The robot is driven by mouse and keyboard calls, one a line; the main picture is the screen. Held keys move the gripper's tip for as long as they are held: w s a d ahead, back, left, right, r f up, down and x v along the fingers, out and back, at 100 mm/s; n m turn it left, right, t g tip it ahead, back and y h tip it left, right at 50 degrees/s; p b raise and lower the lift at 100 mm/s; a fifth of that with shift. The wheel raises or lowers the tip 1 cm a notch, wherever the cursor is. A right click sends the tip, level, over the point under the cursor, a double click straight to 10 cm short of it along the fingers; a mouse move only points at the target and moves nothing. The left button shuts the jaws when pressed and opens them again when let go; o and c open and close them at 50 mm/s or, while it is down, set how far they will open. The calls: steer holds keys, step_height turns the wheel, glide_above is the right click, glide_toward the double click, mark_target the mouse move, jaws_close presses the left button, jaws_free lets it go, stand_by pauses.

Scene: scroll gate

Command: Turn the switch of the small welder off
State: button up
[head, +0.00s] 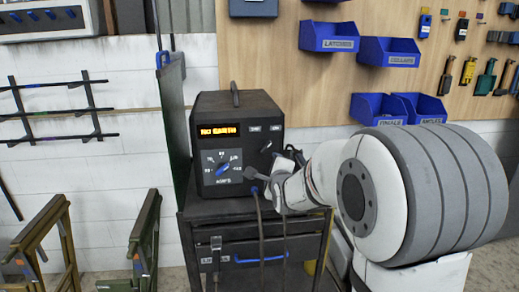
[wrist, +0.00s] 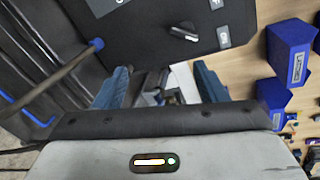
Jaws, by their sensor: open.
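The small welder (head: 236,105) is a black box on a dark cart, with a lit amber display and a large blue-pointer dial (head: 222,169). Its small switch (head: 266,146) is on the right of the front panel, below two small white labels. My gripper (head: 271,168) is in front of the panel's lower right, below the switch. In the wrist view my gripper (wrist: 160,78) has its blue fingers apart, nothing between them, and the switch beyond them.
A cable with a blue plug (wrist: 97,43) leaves the panel's lower part near my gripper. The cart (head: 250,210) has drawers below. Blue bins (head: 388,51) and tools hang on the wooden board behind. A dark green panel (head: 174,120) stands left of the welder.

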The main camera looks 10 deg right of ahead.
mark_target(266, 147)
steer(key=w+m, duration=0.1)
steer(key=w, duration=0.2)
steer(key=w+r+m+t+p, duration=0.1)
steer(key=w, duration=0.3)
steer(key=w+m+t+p, duration=0.1)
steer(key=w+m, duration=0.1)
steer(key=w, duration=0.2)
steer(key=shift+w+r, duration=0.25)
steer(key=shift+r, duration=0.05)
steer(key=c, duration=1)
